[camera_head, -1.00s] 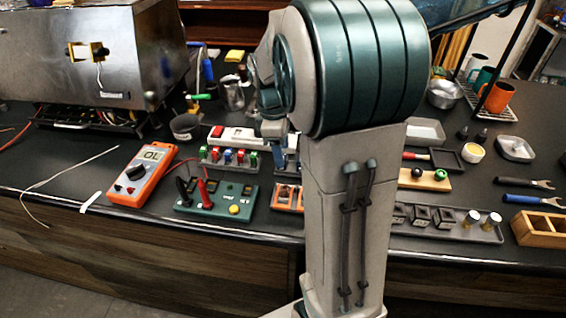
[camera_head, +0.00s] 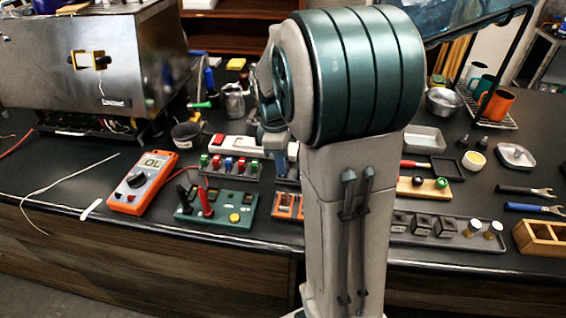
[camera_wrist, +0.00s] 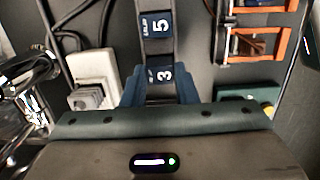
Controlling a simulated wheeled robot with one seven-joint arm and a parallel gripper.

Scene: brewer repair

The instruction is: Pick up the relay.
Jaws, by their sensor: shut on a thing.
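In the wrist view, my gripper (camera_wrist: 160,92) has its two blue fingers closed on either side of a small dark blue block marked 3 (camera_wrist: 163,75), which appears to be the relay. The fingers hide its lower part. A similar block marked 5 (camera_wrist: 158,25) sits beyond it on the same dark strip. I cannot tell whether the held block is clear of the strip. In the head view my arm hides most of the gripper and the block.
A white power strip (camera_wrist: 95,72) lies left of the fingers. Orange holders (camera_wrist: 258,45) and a green board (camera_head: 217,207) are close on the other side. A multimeter (camera_head: 143,182) and a steel machine (camera_head: 95,55) stand left; a tray of dark blocks (camera_head: 450,229) lies right.

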